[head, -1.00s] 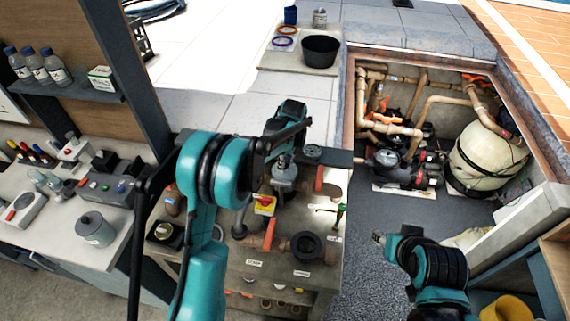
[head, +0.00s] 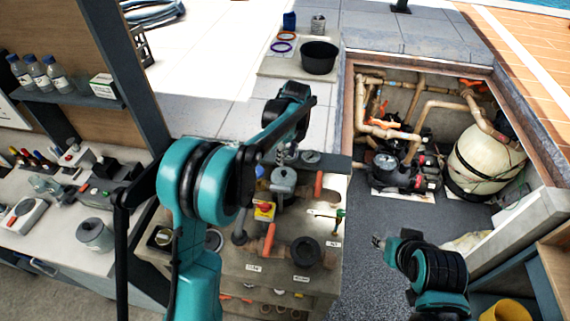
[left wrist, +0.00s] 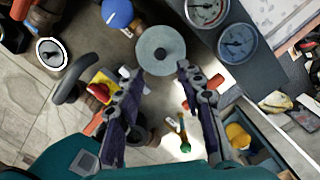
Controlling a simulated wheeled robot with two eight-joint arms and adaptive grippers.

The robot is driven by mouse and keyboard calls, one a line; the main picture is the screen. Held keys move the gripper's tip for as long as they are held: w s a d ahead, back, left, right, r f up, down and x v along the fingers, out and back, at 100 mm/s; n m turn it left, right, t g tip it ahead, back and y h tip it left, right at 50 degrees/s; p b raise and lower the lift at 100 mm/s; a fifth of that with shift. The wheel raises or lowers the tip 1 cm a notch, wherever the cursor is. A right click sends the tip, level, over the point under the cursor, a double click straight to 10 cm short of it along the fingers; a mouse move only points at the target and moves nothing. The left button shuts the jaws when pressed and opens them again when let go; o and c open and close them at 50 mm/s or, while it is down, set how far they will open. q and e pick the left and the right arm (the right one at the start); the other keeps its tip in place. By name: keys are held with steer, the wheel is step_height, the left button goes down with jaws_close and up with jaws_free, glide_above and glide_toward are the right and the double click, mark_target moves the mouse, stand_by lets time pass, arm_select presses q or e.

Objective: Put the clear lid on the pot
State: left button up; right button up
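I cannot make out for sure which thing is the clear lid. A grey round piece (head: 284,181) with a small centre knob stands on the bench. In the left wrist view this grey disc (left wrist: 160,50) lies just beyond my fingertips, apart from them. My left gripper (head: 284,156) is above it, pointing down. In the left wrist view the left gripper (left wrist: 153,80) has its fingers spread and nothing between them. The pump (head: 388,168) in the pit has a round top; whether it is the pot is unclear. My right gripper (head: 379,241) is small and its fingers are unclear.
Two gauges (left wrist: 237,42) sit on a dark plate beside the disc. A blue knob (left wrist: 117,13), a red-yellow switch (head: 264,211) and a dark round fitting (head: 305,250) crowd the bench. The pit holds pipes and a cream tank (head: 486,158). The pit floor is partly clear.

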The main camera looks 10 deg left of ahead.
arm_select(q)
steer(key=s+a+r+n+t+h, duration=0.1)
steer(key=s+a+r+n+t, duration=0.1)
steer(key=s+r+n, duration=0.5)
steer(key=s+a+r+n+t, duration=0.2)
steer(key=s+r+n, duration=0.35)
steer(key=s, duration=0.45)
steer(key=s+a+f+n+t, duration=0.1)
steer(key=s+f+n, duration=0.1)
steer(key=s+n, duration=0.4)
steer(key=s+f+n+t, duration=0.1)
steer(key=s+f+n, duration=0.2)
steer(key=s+n, duration=0.2)
steer(key=shift+s+a+f+n+t, duration=0.3)
steer(key=shift+s+a+n, duration=0.1)
steer(key=shift+n, duration=0.25)
steer(key=shift+s, duration=0.1)
